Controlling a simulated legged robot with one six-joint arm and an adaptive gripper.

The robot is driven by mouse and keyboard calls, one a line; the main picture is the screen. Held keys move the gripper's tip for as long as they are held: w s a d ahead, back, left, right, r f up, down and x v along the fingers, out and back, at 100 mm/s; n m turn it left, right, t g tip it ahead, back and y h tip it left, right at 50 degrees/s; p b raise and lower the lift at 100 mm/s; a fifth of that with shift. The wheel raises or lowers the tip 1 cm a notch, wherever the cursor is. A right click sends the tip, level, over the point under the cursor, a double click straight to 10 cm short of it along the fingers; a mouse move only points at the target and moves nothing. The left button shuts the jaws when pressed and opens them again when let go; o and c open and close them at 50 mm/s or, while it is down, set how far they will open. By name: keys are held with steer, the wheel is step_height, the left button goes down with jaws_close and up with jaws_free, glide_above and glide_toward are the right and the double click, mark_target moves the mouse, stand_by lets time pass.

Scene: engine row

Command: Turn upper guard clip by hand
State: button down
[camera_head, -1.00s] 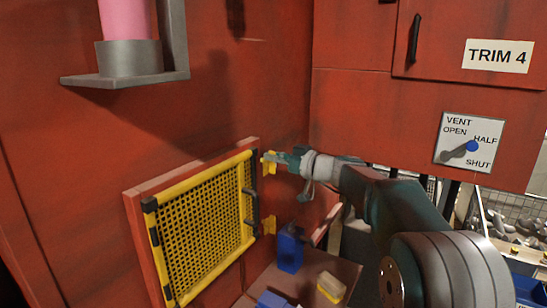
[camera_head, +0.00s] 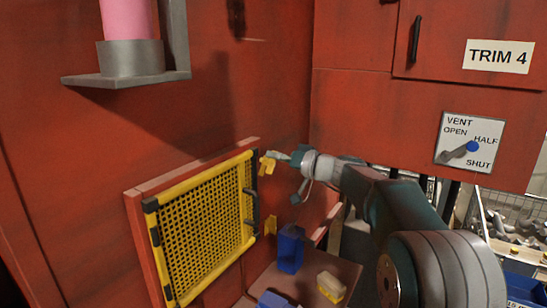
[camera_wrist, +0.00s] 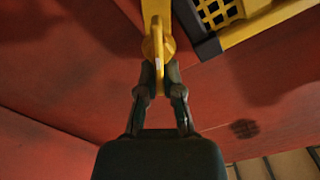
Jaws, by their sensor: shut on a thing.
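The upper guard clip (camera_head: 267,166) is yellow and sits on the red wall by the guard's upper right corner. In the wrist view the clip (camera_wrist: 156,28) comes down from the top edge and its rounded tab lies between my fingers. My gripper (camera_head: 279,157) reaches it from the right; in the wrist view my gripper (camera_wrist: 159,82) is shut on the tab. The guard (camera_head: 205,225), a yellow mesh panel with black corners, stands in a red frame. Its corner (camera_wrist: 208,48) is apart from my fingers. A lower yellow clip (camera_head: 270,225) is by its lower right side.
Blue bin (camera_head: 290,248) and a tan-topped yellow block (camera_head: 331,287) stand on a shelf below my arm. Black handles (camera_head: 249,192) project from the guard's right edge. A grey bracket (camera_head: 125,78) holding a pink cylinder juts out upper left. A vent dial panel (camera_head: 469,141) is at right.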

steer(key=m, duration=0.3)
steer(key=f+m, duration=0.1)
steer(key=m, duration=0.3)
steer(key=d+f+m, duration=0.1)
steer(key=m, duration=0.3)
steer(key=shift+w+f, duration=0.15)
steer(key=shift+w, duration=0.25)
steer(key=shift+m, duration=0.4)
steer(key=c, duration=0.8)
jaws_free()
steer(key=shift+d, duration=0.1)
steer(key=shift+r, duration=0.2)
steer(key=shift+s+d, duration=0.1)
